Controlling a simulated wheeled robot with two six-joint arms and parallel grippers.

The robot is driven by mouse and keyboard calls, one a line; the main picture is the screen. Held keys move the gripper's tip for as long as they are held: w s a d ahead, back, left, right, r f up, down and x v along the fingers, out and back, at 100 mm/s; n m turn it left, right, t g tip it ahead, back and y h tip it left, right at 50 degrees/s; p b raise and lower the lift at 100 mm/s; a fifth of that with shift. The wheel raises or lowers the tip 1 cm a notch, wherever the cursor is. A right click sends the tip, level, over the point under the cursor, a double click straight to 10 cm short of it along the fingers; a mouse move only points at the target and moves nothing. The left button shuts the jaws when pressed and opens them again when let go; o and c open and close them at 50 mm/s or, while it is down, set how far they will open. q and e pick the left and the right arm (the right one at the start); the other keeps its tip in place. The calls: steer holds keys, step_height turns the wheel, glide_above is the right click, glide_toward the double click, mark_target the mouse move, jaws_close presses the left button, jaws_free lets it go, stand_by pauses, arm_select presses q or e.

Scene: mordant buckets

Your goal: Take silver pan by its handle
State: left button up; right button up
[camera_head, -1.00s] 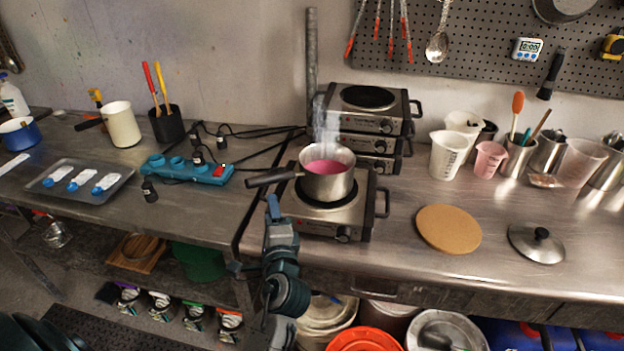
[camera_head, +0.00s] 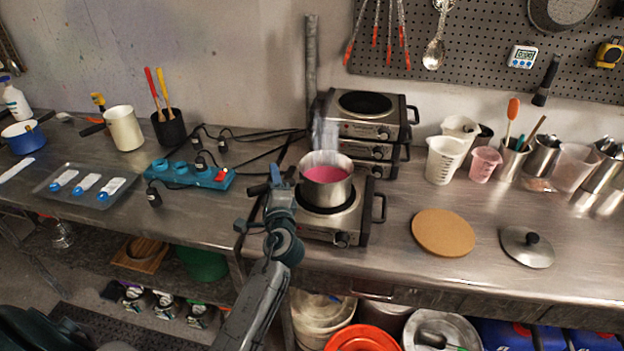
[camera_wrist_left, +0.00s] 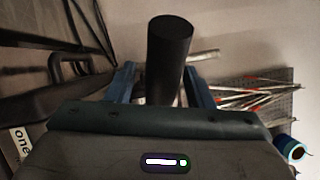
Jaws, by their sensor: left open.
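The silver pan (camera_head: 342,188) sits on a hot plate (camera_head: 362,208), with pink liquid and steam rising from it. Its black handle (camera_head: 258,190) points left, and part of it is hidden by my left gripper. My left gripper (camera_head: 279,176) is open at the handle, just left of the pan. In the left wrist view, the dark handle (camera_wrist_left: 168,55) stands between the two blue fingers of my left gripper (camera_wrist_left: 162,88). I cannot tell whether the fingers touch it. My right gripper is not in view.
Stacked hot plates (camera_head: 364,104) stand behind the pan. A blue power strip (camera_head: 190,174) with cables lies to the left. A round cork mat (camera_head: 443,232) and a pan lid (camera_head: 527,246) lie to the right. Cups (camera_head: 444,160) stand at the back right.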

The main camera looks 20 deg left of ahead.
arm_select(q)
steer(key=shift+w+a, duration=0.1)
steer(key=shift+a, duration=0.05)
steer(key=shift+c, duration=0.2)
steer(key=c, duration=0.4)
jaws_close()
steer(key=shift+r, duration=0.1)
steer(key=shift+r, duration=0.15)
